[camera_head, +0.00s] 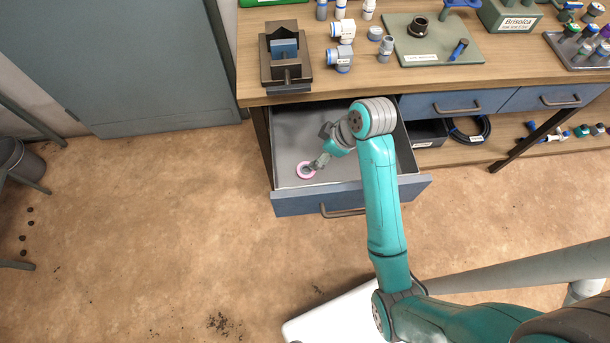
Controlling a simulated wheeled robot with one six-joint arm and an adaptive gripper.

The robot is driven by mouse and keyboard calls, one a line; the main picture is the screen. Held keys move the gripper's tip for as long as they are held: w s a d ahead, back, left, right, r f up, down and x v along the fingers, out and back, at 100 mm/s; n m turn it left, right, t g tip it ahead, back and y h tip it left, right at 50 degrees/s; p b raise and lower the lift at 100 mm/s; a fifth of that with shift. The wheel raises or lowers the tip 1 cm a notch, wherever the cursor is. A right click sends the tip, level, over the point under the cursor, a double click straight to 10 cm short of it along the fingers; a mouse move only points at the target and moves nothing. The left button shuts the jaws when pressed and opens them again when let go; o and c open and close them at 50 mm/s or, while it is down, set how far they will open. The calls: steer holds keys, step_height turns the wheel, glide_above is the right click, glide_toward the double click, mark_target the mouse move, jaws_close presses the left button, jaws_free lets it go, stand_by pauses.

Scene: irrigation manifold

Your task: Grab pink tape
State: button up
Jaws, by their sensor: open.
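The pink tape (299,171) is a small roll with a pale centre. It lies on the floor of the open drawer (289,150), towards its front left corner. My gripper (311,167) is inside the drawer, at the right side of the roll, with its fingertips over or against the roll's right edge. It is open. From this view I cannot tell whether a finger is inside the ring or only beside it. My teal arm crosses the drawer's right part and hides some of its floor.
The drawer's blue front (347,196) with its handle juts out below the workbench (380,85). A vise (284,60) stands on the bench above the drawer's left part. Fittings and a green mat (452,42) lie to the right. The drawer around the tape is bare.

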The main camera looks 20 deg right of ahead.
mark_target(305, 171)
steer(key=shift+n+g+y, duration=0.3)
steer(key=shift+n+g, duration=0.2)
steer(key=x, duration=0.3)
steer(key=s+x, duration=0.1)
steer(key=x, duration=0.6)
steer(key=shift+s+d+f, duration=0.1)
steer(key=shift+s+f, duration=0.15)
steer(key=shift+f, duration=0.05)
steer(key=c, duration=0.9)
